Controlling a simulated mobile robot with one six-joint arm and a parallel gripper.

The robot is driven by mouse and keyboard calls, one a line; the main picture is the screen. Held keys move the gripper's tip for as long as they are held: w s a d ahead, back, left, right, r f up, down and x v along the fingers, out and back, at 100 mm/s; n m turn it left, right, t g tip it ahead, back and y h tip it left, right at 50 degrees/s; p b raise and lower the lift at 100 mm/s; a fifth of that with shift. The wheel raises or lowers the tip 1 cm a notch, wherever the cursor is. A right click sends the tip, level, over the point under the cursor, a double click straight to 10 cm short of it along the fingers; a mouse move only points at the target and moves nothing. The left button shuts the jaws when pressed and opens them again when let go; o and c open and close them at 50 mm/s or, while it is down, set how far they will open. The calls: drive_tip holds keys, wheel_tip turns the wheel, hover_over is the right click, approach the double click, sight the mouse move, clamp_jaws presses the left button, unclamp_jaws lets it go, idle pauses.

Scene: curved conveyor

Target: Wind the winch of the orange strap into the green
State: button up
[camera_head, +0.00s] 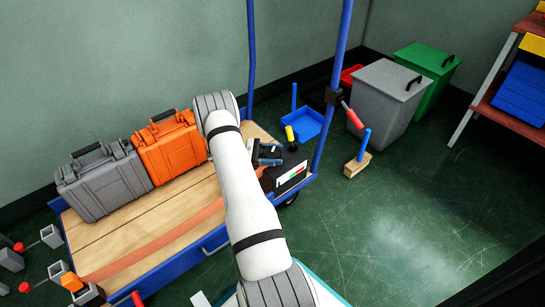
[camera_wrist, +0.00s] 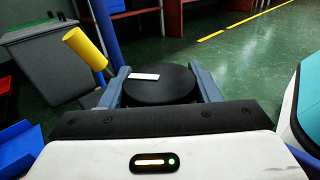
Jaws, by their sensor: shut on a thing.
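The orange strap (camera_head: 150,247) runs across the wooden deck of a blue cart and passes behind my arm. The winch (camera_head: 291,173) is a black box at the cart's right end. Its pale gauge panel (camera_head: 292,177) has red and green parts; the pointer is too small to read. My gripper (camera_head: 268,155) is at the winch, partly hidden by my arm. A yellow handle (camera_wrist: 85,48) stands left of the fingers.
A grey case (camera_head: 105,182) and an orange case (camera_head: 168,147) stand on the deck. Blue cart posts (camera_head: 333,80) rise near my gripper, one bearing a red handle (camera_head: 352,116). Grey (camera_head: 385,100) and green (camera_head: 428,75) bins stand behind. Floor at right is clear.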

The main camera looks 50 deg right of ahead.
idle(0.6)
drive_tip(key=o, duration=1)
drive_tip(key=p+v, duration=0.2)
drive_tip(key=v, duration=0.5)
drive_tip(key=shift+w+a, duration=0.2)
drive_tip(key=shift+w, duration=0.15)
